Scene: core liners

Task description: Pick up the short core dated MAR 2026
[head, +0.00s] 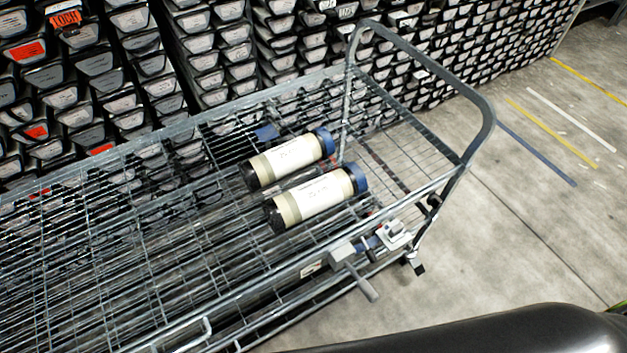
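Two short cores lie side by side on the wire trolley (110,250), towards its right end in the head view. Each is a cream cylinder with a white label, a blue cap at the right end and a black cap at the left end. The farther core (288,160) lies behind the nearer core (316,197), with a narrow gap between them. Their label writing is too small to read, so I cannot tell which is dated MAR 2026. Neither gripper is in view.
A metal hoop handle (480,95) rises at the trolley's right end. A clamp-like fitting with a lever (357,275) sits on its near rail. Stacked core trays (215,50) fill the wall behind. Grey floor (540,220) with painted lines lies open to the right.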

